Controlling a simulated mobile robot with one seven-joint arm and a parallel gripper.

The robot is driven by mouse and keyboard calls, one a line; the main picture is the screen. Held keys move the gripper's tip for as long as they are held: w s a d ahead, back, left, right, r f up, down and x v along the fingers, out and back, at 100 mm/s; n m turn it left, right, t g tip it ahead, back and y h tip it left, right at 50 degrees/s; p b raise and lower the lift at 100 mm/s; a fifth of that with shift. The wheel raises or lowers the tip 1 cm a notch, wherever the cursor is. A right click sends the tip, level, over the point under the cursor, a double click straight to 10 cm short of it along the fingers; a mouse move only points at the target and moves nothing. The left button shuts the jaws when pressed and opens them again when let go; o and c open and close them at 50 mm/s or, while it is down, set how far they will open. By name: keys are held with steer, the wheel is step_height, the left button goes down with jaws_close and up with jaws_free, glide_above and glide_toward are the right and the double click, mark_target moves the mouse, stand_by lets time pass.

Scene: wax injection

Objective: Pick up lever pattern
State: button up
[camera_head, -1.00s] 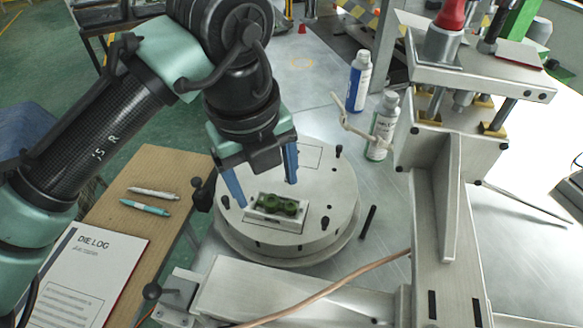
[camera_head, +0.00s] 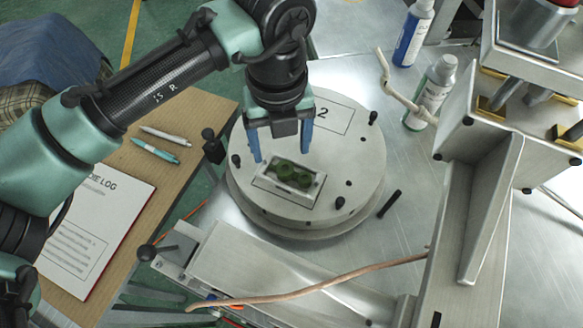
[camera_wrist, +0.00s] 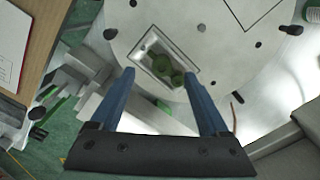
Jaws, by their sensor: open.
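The green lever pattern (camera_head: 292,173) lies in a small rectangular metal die (camera_head: 271,185) on the round turntable (camera_head: 352,160). In the wrist view the lever pattern (camera_wrist: 163,68) shows inside the die's rim, beyond my fingertips. My gripper (camera_head: 281,151) is open, with its two blue fingers apart and nothing between them. In the head view it hangs above the die and a little behind it. The wrist view also shows my gripper (camera_wrist: 162,82) with the die between and past the fingertips. No contact shows.
Black pegs stand around the turntable, and a loose black pin (camera_head: 389,203) lies to its right. Two bottles (camera_head: 431,92) and a metal press frame (camera_head: 478,160) stand on the right. A copper-coloured tube (camera_head: 330,277) crosses the front. A log sheet (camera_head: 95,225) and pens lie on the left.

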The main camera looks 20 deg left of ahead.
mark_target(285, 169)
steer(key=f, duration=0.3)
steer(key=f+p, duration=0.1)
steer(key=f, duration=0.1)
steer(key=shift+s+d, duration=0.1)
steer(key=shift+d, duration=0.25)
steer(key=shift+s+f, duration=0.1)
steer(key=shift+c, duration=0.2)
steer(key=shift+d+f, duration=0.1)
jaws_close()
